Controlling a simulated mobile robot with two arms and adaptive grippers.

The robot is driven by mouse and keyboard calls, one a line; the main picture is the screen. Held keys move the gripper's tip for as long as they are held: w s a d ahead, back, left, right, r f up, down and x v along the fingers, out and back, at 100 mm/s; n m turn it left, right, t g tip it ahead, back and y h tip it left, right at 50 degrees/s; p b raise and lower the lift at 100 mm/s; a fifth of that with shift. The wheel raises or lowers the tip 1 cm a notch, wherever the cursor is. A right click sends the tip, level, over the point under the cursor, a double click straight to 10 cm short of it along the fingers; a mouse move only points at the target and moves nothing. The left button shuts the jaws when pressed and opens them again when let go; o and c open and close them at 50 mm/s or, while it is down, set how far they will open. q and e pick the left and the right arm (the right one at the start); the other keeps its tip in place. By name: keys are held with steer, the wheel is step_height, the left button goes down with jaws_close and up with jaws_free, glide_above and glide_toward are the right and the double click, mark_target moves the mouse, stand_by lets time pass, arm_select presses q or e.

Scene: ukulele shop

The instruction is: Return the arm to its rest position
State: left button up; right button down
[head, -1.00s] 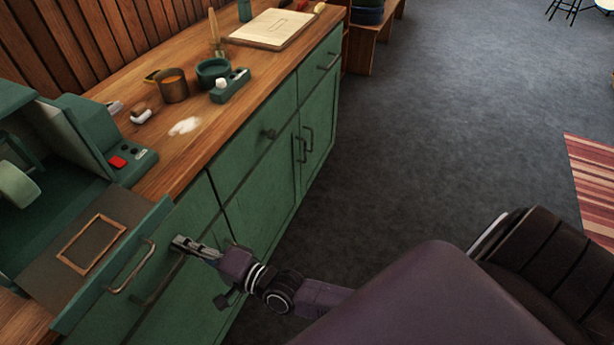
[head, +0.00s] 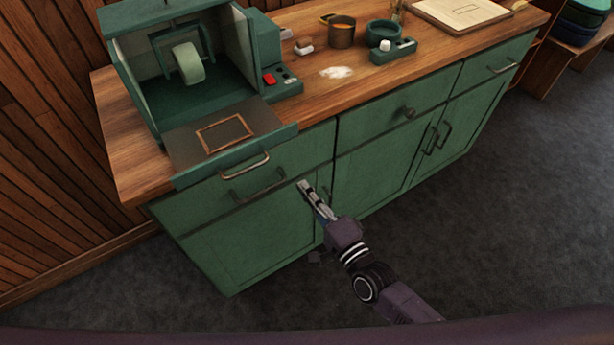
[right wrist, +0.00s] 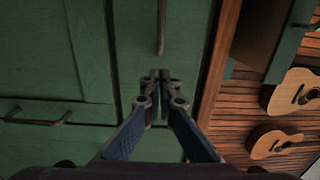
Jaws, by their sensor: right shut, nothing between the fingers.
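My right gripper (head: 306,187) is shut and empty. In the head view it is in front of the green cabinet (head: 250,237), just right of a drawer handle (head: 258,189). The right wrist view shows its fingertips (right wrist: 160,76) together, with green cabinet fronts behind them. I cannot tell the exact gap between the fingertips and the cabinet. My left gripper is not in view.
A green machine (head: 215,90) with a wheel and a front tray (head: 193,158) stands on the wooden counter (head: 312,105). The tray juts past the counter edge. Grey floor (head: 480,250) is clear at right. Guitars (right wrist: 276,142) show in the right wrist view.

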steer(key=p+v, duration=0.1)
steer(key=v, duration=0.5)
steer(key=s+d+f+n+g+h, duration=0.2)
steer(key=s+d+f+n, duration=0.15)
steer(key=f, duration=0.75)
steer(key=s+d+f+n+g+h, duration=0.25)
steer(key=d+f, duration=0.25)
steer(key=f, duration=0.5)
steer(key=s+d+f+n+g+h, duration=0.2)
steer(key=s+d+f+g, duration=0.15)
steer(key=f, duration=0.75)
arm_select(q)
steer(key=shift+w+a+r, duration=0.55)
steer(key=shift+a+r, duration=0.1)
arm_select(e)
steer(key=s+d+f+n+g, duration=0.2)
steer(key=s+f, duration=0.2)
steer(key=s, duration=0.5)
steer(key=s+d+f+n+g+h, duration=0.1)
steer(key=s+d+f+n+g, duration=0.1)
steer(key=s+f, duration=0.3)
steer(key=s+d+f+n+g+h, duration=0.1)
steer(key=s+f, duration=0.3)
steer(key=s, duration=0.9)
steer(key=shift+d+f+n+g, duration=0.25)
steer(key=shift+d+n+g, duration=0.45)
steer(key=shift+g, duration=0.1)
